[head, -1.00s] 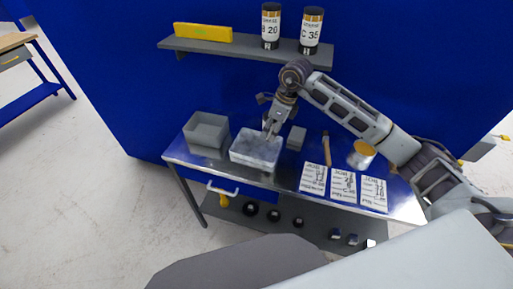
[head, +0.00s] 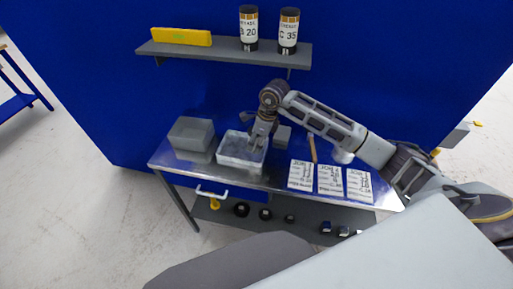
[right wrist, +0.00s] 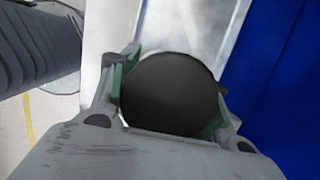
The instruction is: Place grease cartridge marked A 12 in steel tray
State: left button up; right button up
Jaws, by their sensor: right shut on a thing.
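My right gripper (head: 258,140) is over the right part of the pale metal tray (head: 228,158) on the bench. In the right wrist view the gripper (right wrist: 172,95) is shut around a cylinder, the grease cartridge, whose dark round end (right wrist: 172,92) faces the camera. Its label is hidden, so I cannot read A 12. In the head view the cartridge is hidden by the gripper, and I cannot tell whether it touches the tray floor. Cartridges marked B 20 (head: 248,30) and C 35 (head: 288,32) stand upright on the shelf. My left gripper is not in view.
A grey bin (head: 191,134) stands left of the tray, and a small grey block (head: 283,136) right of it. Several white printed cards (head: 330,181) lie on the bench's right part. The shelf (head: 215,50) also holds a yellow box (head: 181,37).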

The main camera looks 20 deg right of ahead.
jog(key=shift+s+d+p+x, duration=0.1)
jog(key=shift+d+p+x, duration=0.05)
jog(key=shift+x, duration=0.75)
jog(key=shift+s+d+p+x, duration=0.15)
jog(key=shift+d+x, duration=0.05)
jog(key=shift+x, duration=0.7)
jog(key=shift+f, duration=0.2)
jog(key=o, duration=1.2)
jog(key=shift+r, duration=0.1)
jog(key=b+v, duration=0.1)
jog(key=v, duration=1.1)
jog(key=shift+d, duration=0.1)
